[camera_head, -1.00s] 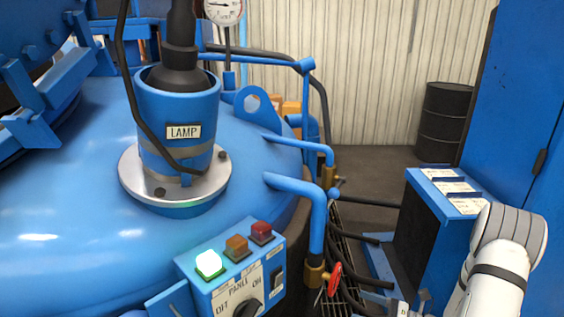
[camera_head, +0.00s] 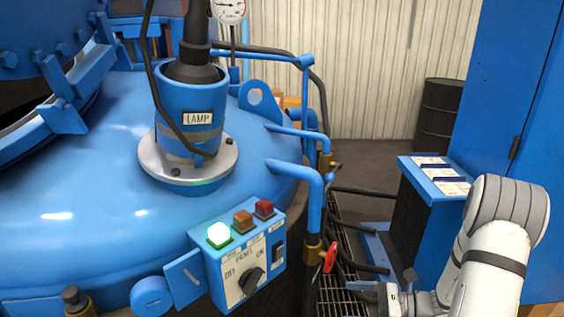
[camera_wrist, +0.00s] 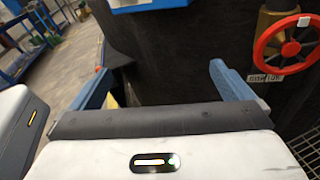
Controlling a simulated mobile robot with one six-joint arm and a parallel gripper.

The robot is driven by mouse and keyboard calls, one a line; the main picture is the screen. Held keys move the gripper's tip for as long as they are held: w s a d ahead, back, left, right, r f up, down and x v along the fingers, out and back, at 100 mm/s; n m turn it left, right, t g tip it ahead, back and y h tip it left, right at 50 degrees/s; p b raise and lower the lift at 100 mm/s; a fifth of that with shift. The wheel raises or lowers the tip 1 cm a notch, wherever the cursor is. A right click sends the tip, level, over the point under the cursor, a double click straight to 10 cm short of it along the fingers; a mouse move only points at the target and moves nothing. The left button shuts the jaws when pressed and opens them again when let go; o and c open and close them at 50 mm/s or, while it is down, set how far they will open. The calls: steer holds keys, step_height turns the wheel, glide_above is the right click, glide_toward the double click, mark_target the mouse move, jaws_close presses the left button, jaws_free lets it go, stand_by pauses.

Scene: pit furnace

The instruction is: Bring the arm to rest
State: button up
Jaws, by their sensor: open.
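My arm, white with grey bands, stands at the right in the head view, bent over at a rounded elbow. My gripper (camera_head: 382,297) shows at its lower end near the bottom edge, partly cut off. In the wrist view my gripper (camera_wrist: 160,78) has its two blue fingers wide apart, with nothing between them. A dark wall lies beyond the fingers. A red valve wheel (camera_wrist: 287,46) appears beyond and to the right of the right finger, apart from it.
The blue furnace lid (camera_head: 85,200) fills the left, with the lamp housing (camera_head: 193,108) on it. A control panel (camera_head: 243,262) has its green light lit. The red-handled valve (camera_head: 329,257) is left of my gripper. A blue cabinet (camera_head: 430,190) stands behind my arm; a black drum (camera_head: 440,115) is farther back.

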steer(key=s+a+r+n+g+h+p, duration=0.2)
steer(key=s+a+r+n+g+h, duration=0.15)
steer(key=s+r+n, duration=0.2)
steer(key=s+a+r+n+g+h+p, duration=0.25)
steer(key=s+r+n+h, duration=0.2)
steer(key=r+n, duration=0.25)
steer(key=s+d+r+n+t+h+p, duration=0.2)
steer(key=s+r+n+t+h, duration=0.2)
steer(key=r+n+h, duration=0.4)
step_height(320, 180, up, 3)
steer(key=shift+s+d+f+n+t, duration=0.1)
steer(key=shift+s+d+n+t, duration=0.25)
steer(key=shift+s+n, duration=0.55)
steer(key=shift+w, duration=0.2)
steer(key=shift+c, duration=0.2)
